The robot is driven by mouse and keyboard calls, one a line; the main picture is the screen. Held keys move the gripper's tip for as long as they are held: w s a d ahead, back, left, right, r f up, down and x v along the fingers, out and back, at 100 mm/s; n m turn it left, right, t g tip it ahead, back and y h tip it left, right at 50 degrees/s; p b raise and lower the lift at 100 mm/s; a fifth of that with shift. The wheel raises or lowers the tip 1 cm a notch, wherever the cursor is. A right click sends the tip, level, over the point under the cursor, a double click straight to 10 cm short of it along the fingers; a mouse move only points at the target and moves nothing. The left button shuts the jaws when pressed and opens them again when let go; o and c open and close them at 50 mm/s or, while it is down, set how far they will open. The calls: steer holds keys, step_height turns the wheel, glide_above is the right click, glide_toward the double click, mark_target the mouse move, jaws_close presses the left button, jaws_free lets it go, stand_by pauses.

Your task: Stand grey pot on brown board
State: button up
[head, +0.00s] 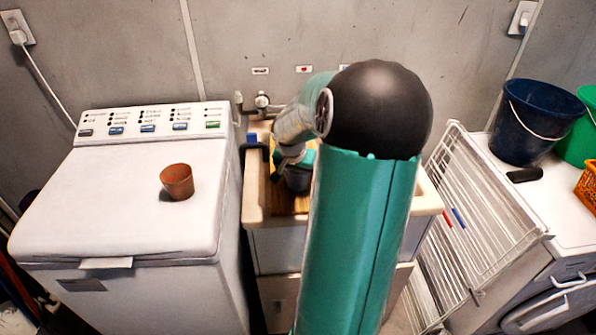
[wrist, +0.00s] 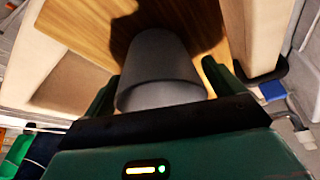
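The grey pot (wrist: 160,75) is between the two fingers of my gripper (wrist: 161,82) in the wrist view, with its wide rim towards the camera. Its narrower end is towards the brown board (wrist: 100,22). The fingers are close on both sides of the pot; I cannot tell whether they press on it. In the head view the grey pot (head: 297,182) shows partly below my gripper (head: 294,163), over the brown board (head: 285,203), which lies in the sink area. I cannot tell whether the pot's base touches the board. My arm hides much of the board.
A terracotta pot (head: 177,181) stands on the white washing machine (head: 120,215) at left. The pale sink rim (head: 254,195) borders the board, with a tap (head: 262,101) behind. A wire drying rack (head: 480,215) leans at right, near a dark blue bucket (head: 533,125).

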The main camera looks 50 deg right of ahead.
steer(key=shift+r, duration=0.1)
steer(key=shift+a+r, duration=0.1)
steer(key=shift+r, duration=0.3)
steer(key=v, duration=1)
steer(key=shift+s+r, duration=0.1)
steer(key=shift+a+r, duration=0.3)
steer(key=shift+r, duration=0.15)
